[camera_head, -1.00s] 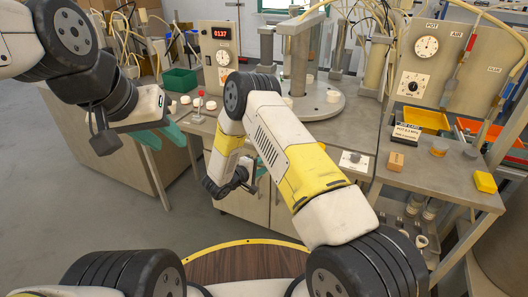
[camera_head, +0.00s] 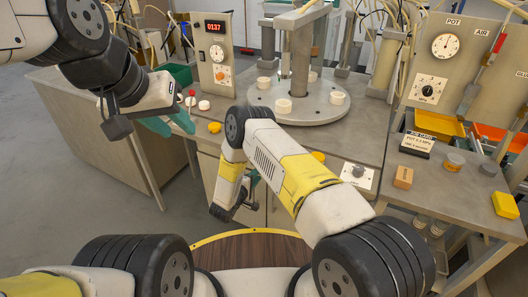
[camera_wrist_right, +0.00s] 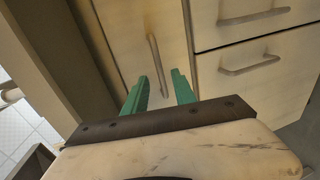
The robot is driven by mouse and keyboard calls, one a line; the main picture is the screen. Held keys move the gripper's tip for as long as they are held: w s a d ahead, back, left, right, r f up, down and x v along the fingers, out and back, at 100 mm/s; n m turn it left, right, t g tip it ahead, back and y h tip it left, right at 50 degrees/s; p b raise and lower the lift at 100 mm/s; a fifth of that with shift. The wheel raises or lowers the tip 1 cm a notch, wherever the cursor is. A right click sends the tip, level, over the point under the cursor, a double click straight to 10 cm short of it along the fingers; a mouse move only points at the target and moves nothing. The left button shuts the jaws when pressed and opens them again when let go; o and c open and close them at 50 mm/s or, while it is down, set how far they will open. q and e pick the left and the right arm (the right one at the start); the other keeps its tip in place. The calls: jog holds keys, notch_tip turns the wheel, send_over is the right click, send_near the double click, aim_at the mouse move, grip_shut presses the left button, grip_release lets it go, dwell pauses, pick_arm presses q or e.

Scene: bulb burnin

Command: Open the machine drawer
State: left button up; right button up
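In the right wrist view, two wooden drawer fronts (camera_wrist_right: 290,80) with bar handles show at the right; the lower handle (camera_wrist_right: 250,66) and upper handle (camera_wrist_right: 254,17) are both clear of my fingers. A cabinet door with an upright bar handle (camera_wrist_right: 157,65) is straight ahead. My right gripper (camera_wrist_right: 161,90) is open and empty, its green fingers apart and pointing toward that upright handle. I cannot tell whether they touch the door. In the head view my right arm hides most of the cabinet front. My left gripper (camera_head: 168,122) is open and empty above the bench's left part.
The bench carries a round metal plate (camera_head: 315,111) with white cups, a red-display box (camera_head: 215,50) and a dial panel (camera_head: 437,65). An orange block (camera_head: 403,177) and a yellow block (camera_head: 505,205) lie at the right. Floor is free at the left.

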jog(key=x, duration=0.7)
jog(key=shift+s, duration=0.1)
grip_shut()
dwell(1.2)
